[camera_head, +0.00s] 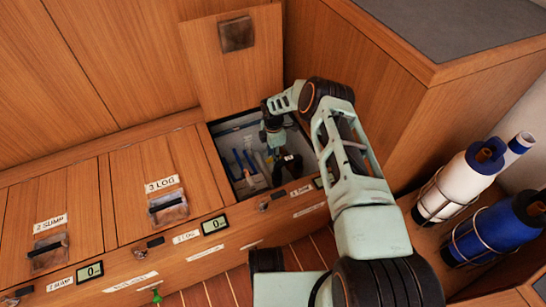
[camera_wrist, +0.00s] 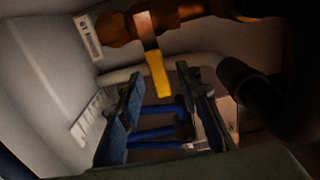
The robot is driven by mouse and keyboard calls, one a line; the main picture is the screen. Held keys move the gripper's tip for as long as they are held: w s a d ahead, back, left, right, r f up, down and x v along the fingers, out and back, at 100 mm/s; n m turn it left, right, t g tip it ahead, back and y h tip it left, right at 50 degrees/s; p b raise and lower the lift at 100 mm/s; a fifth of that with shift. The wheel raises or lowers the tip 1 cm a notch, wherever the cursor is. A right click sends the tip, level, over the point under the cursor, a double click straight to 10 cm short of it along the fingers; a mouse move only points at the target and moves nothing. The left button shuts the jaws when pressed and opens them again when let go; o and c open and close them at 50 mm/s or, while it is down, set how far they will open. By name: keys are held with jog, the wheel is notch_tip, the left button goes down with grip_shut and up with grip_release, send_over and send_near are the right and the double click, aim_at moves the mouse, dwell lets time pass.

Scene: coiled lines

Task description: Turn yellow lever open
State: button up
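The yellow lever (camera_wrist: 158,75) shows in the wrist view, hanging from a metal stem on a brass-coloured valve body (camera_wrist: 122,25). My gripper (camera_wrist: 160,88) is open, with one dark finger on each side of the lever's lower end in the picture. A gap shows between the lever and both fingers, and I cannot tell how far beyond the tips it lies. In the head view my arm reaches down into the open compartment (camera_head: 228,126), and the lever cannot be made out there.
Blue-handled parts (camera_wrist: 155,132) lie behind the fingers. A dark pipe (camera_wrist: 240,85) is close on the right, and a pale wall (camera_wrist: 40,80) on the left. The raised wooden hatch (camera_head: 215,70) stands behind the compartment. Two bottles (camera_head: 455,185) stand at the right.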

jog(key=shift+c, duration=0.7)
grip_shut()
jog(key=shift+w+m, duration=0.15)
jog(key=shift+m, duration=0.15)
jog(key=w+m, duration=0.6)
jog(key=m, duration=0.5)
jog(key=shift+d, duration=0.35)
jog(key=shift+d+m, duration=0.1)
jog(key=shift+m, duration=0.2)
